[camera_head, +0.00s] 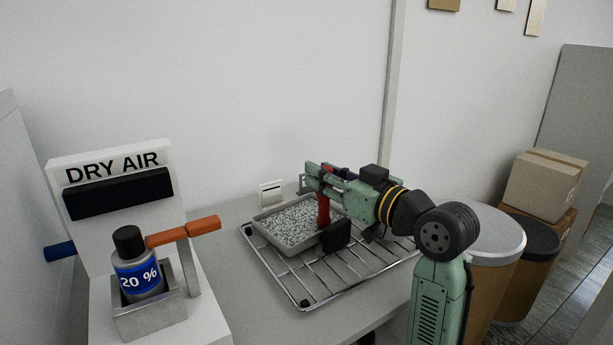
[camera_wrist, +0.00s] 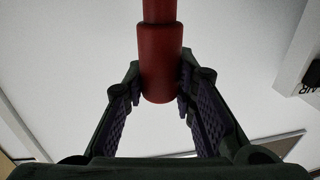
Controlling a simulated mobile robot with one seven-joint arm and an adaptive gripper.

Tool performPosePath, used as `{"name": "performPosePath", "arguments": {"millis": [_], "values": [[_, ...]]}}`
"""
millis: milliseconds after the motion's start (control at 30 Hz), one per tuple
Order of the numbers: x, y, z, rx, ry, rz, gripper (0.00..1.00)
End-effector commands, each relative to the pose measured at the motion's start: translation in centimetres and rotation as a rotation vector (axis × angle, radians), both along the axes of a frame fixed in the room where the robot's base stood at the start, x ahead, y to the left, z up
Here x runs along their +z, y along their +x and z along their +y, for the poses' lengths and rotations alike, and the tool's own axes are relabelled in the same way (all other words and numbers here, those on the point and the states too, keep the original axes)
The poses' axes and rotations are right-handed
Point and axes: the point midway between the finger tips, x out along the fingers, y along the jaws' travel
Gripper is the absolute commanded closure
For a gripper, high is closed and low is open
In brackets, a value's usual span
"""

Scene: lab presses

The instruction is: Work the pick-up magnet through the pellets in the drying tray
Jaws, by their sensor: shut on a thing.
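The drying tray (camera_head: 288,246) is a shallow grey tray. It holds grey-white speckled pellets (camera_head: 292,222). My gripper (camera_head: 322,180) is above the tray's right end, reaching in from the right. It is shut on the red handle (camera_head: 323,211) of the pick-up magnet. The handle hangs about upright, its lower end at the tray's right side. The red handle (camera_wrist: 160,62) also shows between both fingers in the wrist view. The magnet's working end is not clearly visible, so I cannot tell whether it touches the pellets.
The tray sits on a wire rack (camera_head: 335,287) on a grey bench (camera_head: 240,300). A DRY AIR unit (camera_head: 110,165) with a 20 % bottle (camera_head: 138,268) stands left. Drums (camera_head: 488,240) and boxes (camera_head: 545,185) stand right.

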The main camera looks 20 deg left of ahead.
Motion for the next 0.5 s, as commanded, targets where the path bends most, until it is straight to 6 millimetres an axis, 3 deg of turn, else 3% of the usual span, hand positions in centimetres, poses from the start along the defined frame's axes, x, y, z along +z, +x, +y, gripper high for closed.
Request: {"name": "performPosePath", "arguments": {"millis": [200, 500], "values": [[0.1, 1.2, -1.6, -0.001, 0.001, -0.002, 0.98], [0.1, 1.3, -1.8, -0.001, 0.001, -0.002, 0.98]]}}
